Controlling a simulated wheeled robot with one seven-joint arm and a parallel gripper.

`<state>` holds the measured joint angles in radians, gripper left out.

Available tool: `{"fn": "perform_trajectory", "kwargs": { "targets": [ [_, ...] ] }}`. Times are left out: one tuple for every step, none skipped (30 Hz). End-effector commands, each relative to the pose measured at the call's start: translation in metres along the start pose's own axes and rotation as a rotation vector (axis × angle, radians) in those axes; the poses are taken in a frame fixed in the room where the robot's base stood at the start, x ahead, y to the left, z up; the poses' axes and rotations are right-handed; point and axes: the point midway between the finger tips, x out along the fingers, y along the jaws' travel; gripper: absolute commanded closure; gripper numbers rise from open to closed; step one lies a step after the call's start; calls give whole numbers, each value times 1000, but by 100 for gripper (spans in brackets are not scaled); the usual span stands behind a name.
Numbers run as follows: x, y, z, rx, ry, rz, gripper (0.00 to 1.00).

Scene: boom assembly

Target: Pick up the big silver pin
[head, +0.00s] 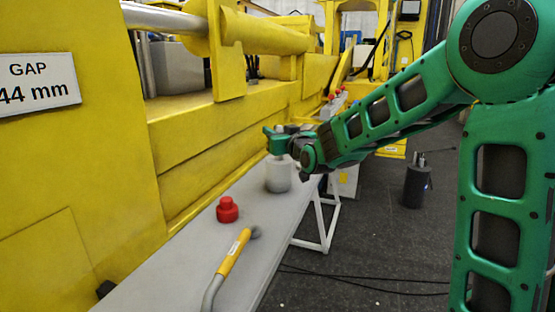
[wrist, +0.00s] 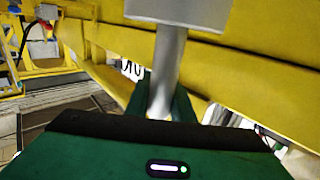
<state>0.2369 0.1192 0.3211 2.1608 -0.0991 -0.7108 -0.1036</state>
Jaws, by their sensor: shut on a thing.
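The big silver pin (head: 278,175) shows in the head view as a thick pale grey cylinder over the grey bench. My gripper (head: 277,141), green, is at its upper end and shut on it. In the wrist view the narrow shaft of the pin (wrist: 169,58) runs down between my two dark green fingers, and a wider grey block of it shows at the top edge. The fingers hide part of the shaft. I cannot tell whether the pin's lower end touches the bench.
The grey bench (head: 165,251) runs along a large yellow boom (head: 185,150) close on the left. A red knobbed part (head: 228,210) and a yellow-handled hammer-like tool (head: 233,252) lie nearer on the bench. A dark cylinder (head: 416,186) stands on the floor at right.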

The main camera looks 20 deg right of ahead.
Motion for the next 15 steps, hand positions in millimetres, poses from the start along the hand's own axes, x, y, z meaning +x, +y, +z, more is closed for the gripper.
{"fn": "perform_trajectory", "kwargs": {
  "targets": [
    [0, 0, -4, -1, 6, 0, 100],
    [0, 0, -4, -1, 6, 0, 100],
    [0, 0, -6, -1, 7, 0, 100],
    [0, 0, -7, -1, 8, 0, 100],
    [0, 0, -9, -1, 8, 0, 100],
    [0, 0, -12, -1, 9, 0, 100],
    [0, 0, -15, -1, 9, 0, 100],
    [0, -1, -17, -1, 8, -1, 100],
    [0, 0, -20, -1, 9, 0, 100],
    [0, -1, -23, -1, 9, 0, 100],
    [0, -1, -26, -1, 9, 0, 100],
    [0, 0, -28, 0, 7, 0, 100],
    [0, -1, -30, -1, 8, 0, 100],
    [0, 0, -33, -1, 8, 0, 100],
    [0, 0, -37, -1, 9, 0, 100]
  ]
}}
